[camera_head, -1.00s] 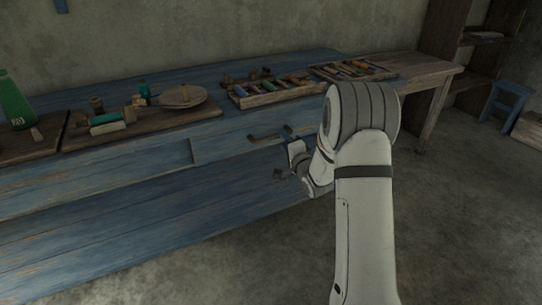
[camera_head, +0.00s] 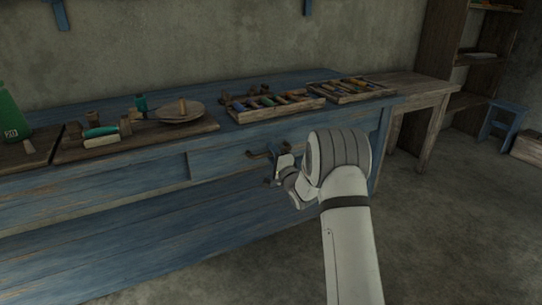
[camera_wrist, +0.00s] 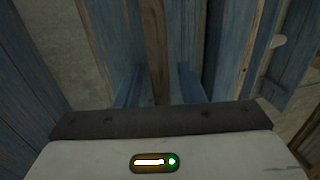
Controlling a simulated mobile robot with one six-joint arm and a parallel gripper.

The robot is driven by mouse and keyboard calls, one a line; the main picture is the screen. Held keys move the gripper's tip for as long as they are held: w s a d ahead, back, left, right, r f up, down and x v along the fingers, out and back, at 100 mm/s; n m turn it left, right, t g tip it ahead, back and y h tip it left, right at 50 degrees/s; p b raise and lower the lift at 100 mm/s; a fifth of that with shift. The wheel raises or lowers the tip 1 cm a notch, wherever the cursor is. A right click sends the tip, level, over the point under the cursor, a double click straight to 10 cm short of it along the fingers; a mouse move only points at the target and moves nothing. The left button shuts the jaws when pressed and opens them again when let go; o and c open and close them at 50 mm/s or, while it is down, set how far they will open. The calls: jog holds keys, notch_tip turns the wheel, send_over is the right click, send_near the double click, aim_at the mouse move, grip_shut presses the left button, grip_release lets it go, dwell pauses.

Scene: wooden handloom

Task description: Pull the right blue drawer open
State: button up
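The right blue drawer (camera_head: 222,163) is in the front of the blue bench, left of my gripper in the head view. Its front looks flush with the bench. Its dark bar handle (camera_head: 257,154) sticks out. My gripper (camera_head: 272,166) is at the right end of this handle, with its dark fingertips apart, one near handle height and one below. I cannot tell whether it touches the handle. My wrist and forearm hide the bench front to the right. The wrist view shows my gripper's pale body and dark bar, with blue planks beyond; no handle is clear there.
A wooden table (camera_head: 425,92) adjoins at right. Bare floor lies in front and to the right.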

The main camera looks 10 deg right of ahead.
jog(key=shift+c, duration=0.2)
grip_shut()
